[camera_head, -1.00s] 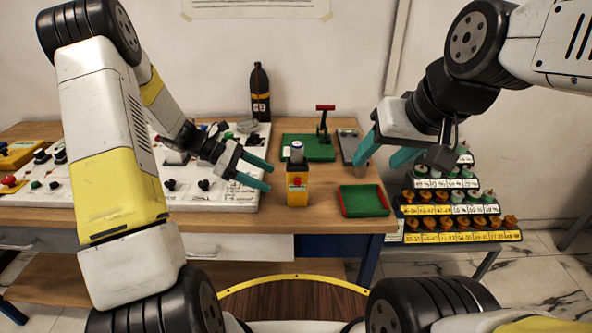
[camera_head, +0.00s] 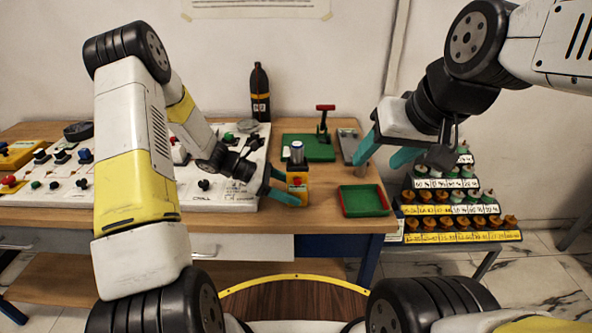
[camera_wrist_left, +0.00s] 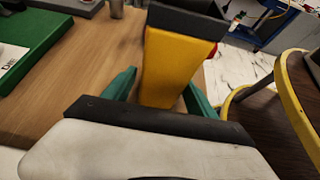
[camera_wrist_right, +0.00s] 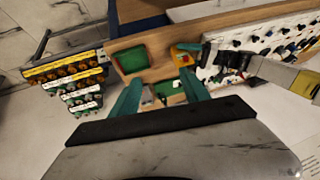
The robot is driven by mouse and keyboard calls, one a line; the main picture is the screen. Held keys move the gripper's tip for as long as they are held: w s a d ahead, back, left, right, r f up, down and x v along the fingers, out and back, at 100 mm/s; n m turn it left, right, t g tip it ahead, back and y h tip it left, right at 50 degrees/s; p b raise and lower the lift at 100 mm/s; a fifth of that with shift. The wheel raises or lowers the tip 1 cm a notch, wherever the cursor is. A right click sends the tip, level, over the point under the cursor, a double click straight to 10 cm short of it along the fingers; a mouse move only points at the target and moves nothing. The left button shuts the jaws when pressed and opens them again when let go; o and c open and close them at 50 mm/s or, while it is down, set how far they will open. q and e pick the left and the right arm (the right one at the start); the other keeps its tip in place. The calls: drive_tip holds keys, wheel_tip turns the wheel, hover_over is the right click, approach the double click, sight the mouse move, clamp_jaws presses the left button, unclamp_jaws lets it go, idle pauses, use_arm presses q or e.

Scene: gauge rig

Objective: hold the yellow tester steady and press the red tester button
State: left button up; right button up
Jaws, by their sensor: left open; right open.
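The yellow tester (camera_head: 297,187) stands upright on the wooden table, with a black top part and a red button (camera_head: 297,181) on its front. My right gripper (camera_head: 385,150) is open and empty, raised above the table's right side. The tester also shows in the right wrist view (camera_wrist_right: 183,55).
A green tray with red edges (camera_head: 364,200) lies right of the tester. A green base with a red-handled press (camera_head: 324,122) stands behind. A white panel with knobs (camera_head: 225,195) is at left.

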use_arm(q)
drive_tip(key=shift+d+f, duration=0.15)
drive_tip(key=shift+d, duration=0.2)
drive_tip(key=c, duration=0.9)
use_arm(e)
clamp_jaws()
idle(1.0)
